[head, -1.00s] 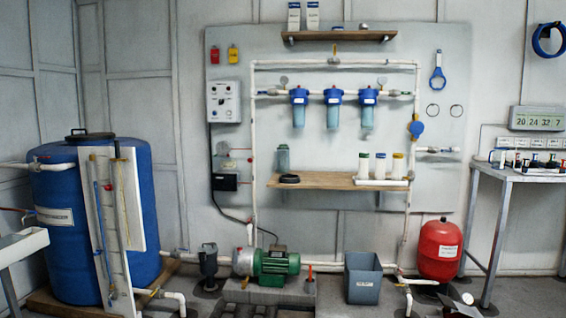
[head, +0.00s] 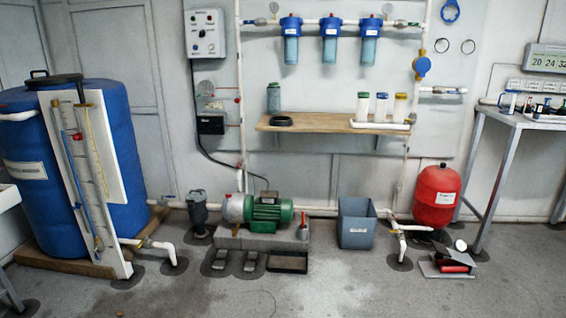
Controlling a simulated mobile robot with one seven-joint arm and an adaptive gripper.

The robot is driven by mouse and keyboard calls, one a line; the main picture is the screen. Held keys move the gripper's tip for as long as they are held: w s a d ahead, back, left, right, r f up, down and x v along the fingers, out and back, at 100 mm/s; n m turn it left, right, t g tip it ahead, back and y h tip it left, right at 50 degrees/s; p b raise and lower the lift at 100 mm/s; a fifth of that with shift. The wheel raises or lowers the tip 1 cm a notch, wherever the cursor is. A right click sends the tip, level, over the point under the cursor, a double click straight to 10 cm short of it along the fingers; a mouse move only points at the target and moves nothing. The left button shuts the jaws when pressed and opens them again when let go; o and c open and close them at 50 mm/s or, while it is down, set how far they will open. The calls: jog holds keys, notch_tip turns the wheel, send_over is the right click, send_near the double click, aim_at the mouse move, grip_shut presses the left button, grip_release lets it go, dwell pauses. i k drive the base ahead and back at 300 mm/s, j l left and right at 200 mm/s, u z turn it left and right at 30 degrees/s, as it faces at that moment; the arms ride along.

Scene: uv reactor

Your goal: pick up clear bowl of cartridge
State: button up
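Three filter housings with blue heads and clear bluish bowls hang from the upper pipe: left (head: 291,48), middle (head: 330,49) and right (head: 369,50). A separate clear grey-green bowl or jar (head: 274,98) stands upright at the left of the wooden shelf (head: 320,124). I cannot tell which of these is the cartridge's clear bowl. Three white cartridges with green (head: 363,106), blue (head: 381,106) and yellow (head: 399,107) tops stand on a white tray (head: 380,125) at the shelf's right. My gripper is not in view.
A black ring (head: 281,121) lies on the shelf. Below are a green pump (head: 268,213) on a block, a grey bin (head: 357,223) and a red tank (head: 436,198). A blue tank (head: 105,165) stands left, a metal table (head: 540,122) right. The front floor is mostly clear.

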aim_at(274, 94)
jog(key=i, duration=1.5)
jog(key=i+z, duration=0.2)
jog(key=i, duration=0.25)
jog(key=i+j+z, duration=0.2)
jog(key=i, duration=0.3)
jog(key=i+j+z, duration=0.15)
jog(key=i, duration=0.3)
jog(key=i+j+z, duration=0.45)
jog(key=i+z, duration=0.15)
jog(key=i, duration=0.15)
